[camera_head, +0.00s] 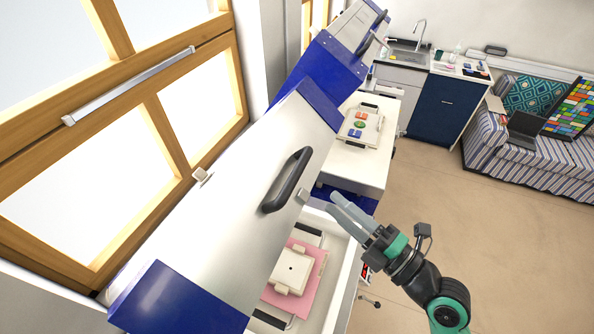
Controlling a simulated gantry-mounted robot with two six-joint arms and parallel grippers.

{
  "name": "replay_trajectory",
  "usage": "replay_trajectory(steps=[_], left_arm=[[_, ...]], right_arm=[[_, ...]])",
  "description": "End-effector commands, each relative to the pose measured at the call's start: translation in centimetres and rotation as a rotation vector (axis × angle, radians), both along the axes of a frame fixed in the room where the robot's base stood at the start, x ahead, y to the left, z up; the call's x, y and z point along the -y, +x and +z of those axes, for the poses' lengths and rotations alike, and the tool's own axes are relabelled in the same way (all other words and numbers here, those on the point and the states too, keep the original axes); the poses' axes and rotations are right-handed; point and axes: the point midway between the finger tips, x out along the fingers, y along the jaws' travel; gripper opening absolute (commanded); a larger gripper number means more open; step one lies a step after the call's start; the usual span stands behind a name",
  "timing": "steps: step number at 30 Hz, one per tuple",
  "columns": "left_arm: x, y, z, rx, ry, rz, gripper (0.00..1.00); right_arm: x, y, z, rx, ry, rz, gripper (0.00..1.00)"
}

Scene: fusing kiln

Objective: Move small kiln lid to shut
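The nearest kiln lid (235,185) is a white slab with blue ends, raised and tilted over a white kiln body (349,285). A dark curved handle (287,180) is on its face. Which of the lids in view is the small one I cannot tell for sure. My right gripper (331,200) is just right of and below the handle, apparently apart from it and empty. Its two grey fingers lie close together; the gap between them is unclear. My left gripper is not in view.
In the open kiln, a pale block (295,270) sits on a pink sheet (317,270). Behind, another raised blue-and-white lid (318,70) stands by a white surface holding a tray of coloured pieces (360,125). Windows are at left. The floor (500,230) at right is clear.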

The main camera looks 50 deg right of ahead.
Motion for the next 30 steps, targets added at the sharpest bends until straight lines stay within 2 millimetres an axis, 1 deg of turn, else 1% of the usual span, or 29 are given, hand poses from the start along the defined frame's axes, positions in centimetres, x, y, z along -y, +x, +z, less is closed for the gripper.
replay_trajectory(steps=[5, 10, 11, 12, 15, 18, 21, 25, 30], left_arm=[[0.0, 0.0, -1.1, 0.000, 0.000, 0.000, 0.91], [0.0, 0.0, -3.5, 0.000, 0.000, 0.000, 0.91], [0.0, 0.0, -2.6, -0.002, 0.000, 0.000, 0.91], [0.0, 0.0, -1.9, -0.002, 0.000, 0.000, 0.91], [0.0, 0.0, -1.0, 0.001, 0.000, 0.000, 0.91], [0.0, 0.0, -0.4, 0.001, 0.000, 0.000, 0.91], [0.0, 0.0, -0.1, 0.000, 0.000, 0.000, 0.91], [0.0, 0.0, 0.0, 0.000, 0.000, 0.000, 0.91], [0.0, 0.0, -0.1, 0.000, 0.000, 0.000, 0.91]], right_arm=[[-0.1, 0.9, -0.2, 0.003, -0.005, 0.007, 0.39], [0.0, 3.1, -0.1, 0.008, -0.004, 0.005, 0.39], [0.0, 3.9, 0.7, 0.004, 0.000, 0.006, 0.39], [0.1, 4.9, 1.0, 0.000, 0.002, 0.005, 0.39], [0.2, 7.3, 1.4, -0.002, 0.003, 0.006, 0.39], [0.2, 9.3, 1.6, -0.001, 0.003, 0.004, 0.39], [0.4, 10.7, 1.6, -0.001, 0.003, 0.002, 0.39], [0.4, 11.5, 1.5, -0.001, 0.002, 0.002, 0.39], [0.4, 11.6, 1.5, 0.000, 0.002, 0.001, 0.39]])
